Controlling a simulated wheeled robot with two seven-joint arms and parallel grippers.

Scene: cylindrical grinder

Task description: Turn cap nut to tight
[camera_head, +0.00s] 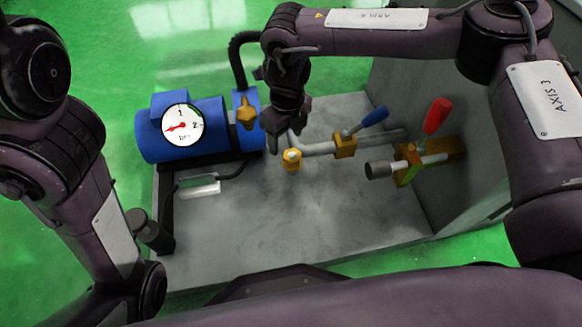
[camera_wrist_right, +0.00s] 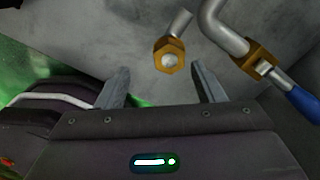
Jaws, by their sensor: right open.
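The brass hex cap nut (camera_head: 291,160) sits on the end of a short grey pipe in the middle of the bench in the head view. In the right wrist view the cap nut (camera_wrist_right: 169,55) shows its hex face and pale round centre. My right gripper (camera_head: 280,141) is above and just beside the nut. Nothing is held.
A blue pump with a dial gauge (camera_head: 182,125) stands left of the nut. A blue-handled valve (camera_head: 345,145) and a red-handled valve (camera_head: 408,165) stand to the right, near the grey wall panel (camera_head: 455,200). The bench front (camera_head: 310,225) is clear.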

